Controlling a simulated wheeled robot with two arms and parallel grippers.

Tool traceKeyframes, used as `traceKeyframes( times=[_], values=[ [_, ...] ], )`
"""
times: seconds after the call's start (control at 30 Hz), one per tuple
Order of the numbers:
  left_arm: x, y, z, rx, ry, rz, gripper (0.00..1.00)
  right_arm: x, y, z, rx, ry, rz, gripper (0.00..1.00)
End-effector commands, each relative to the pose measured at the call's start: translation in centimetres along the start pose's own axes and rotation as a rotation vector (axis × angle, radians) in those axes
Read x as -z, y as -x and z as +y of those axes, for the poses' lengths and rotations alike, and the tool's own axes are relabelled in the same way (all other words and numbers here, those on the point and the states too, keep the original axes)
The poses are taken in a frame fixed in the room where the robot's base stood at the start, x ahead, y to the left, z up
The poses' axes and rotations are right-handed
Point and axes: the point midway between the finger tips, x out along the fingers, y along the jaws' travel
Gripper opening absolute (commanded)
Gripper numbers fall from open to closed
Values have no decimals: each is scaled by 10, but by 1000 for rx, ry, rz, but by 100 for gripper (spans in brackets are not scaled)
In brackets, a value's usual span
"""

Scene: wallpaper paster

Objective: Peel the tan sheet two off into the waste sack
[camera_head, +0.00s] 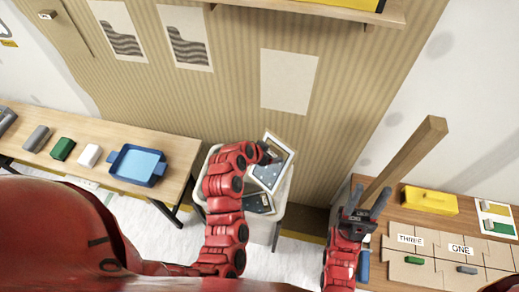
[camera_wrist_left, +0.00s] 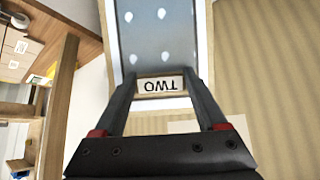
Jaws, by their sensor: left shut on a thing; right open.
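Sheet two (camera_head: 271,176) is a panel with a pale tan border and a grey-blue face with white dots. It is tilted above the pale waste sack (camera_head: 283,211). In the left wrist view, sheet two (camera_wrist_left: 158,40) fills the top middle, and its "TWO" label reads upside down between the fingers. My left gripper (camera_head: 267,155) is shut on its edge; its fingers also show in the left wrist view (camera_wrist_left: 160,88). A dark dotted piece (camera_head: 257,203) lies in the sack's mouth.
The striped wall carries two wavy-patterned sheets (camera_head: 124,40) and a plain pale panel (camera_head: 288,82). That bench holds a yellow block (camera_head: 430,199) and labelled boards (camera_head: 435,245). The left bench holds a blue tray (camera_head: 137,165) and several blocks.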

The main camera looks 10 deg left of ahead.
Motion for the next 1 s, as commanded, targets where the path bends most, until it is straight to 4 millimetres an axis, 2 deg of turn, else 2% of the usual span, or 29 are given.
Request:
traceKeyframes(
  times=[0.1,0.2,0.4,0.53,1.0],
  values=[
    [-3,-18,-8,-94,-136,-162,18,1,-4,0,0,0,0,50],
    [-12,-24,-17,-151,-242,-284,18,1,-6,0,0,0,0,50],
    [-32,-14,-45,-202,-402,-472,18,2,-10,0,0,0,0,50],
    [-38,-7,-55,-206,-441,-517,18,2,-10,0,0,0,0,50],
    [-41,-6,-55,-209,-441,-521,18,1,-4,0,0,0,0,50]
  ],
)
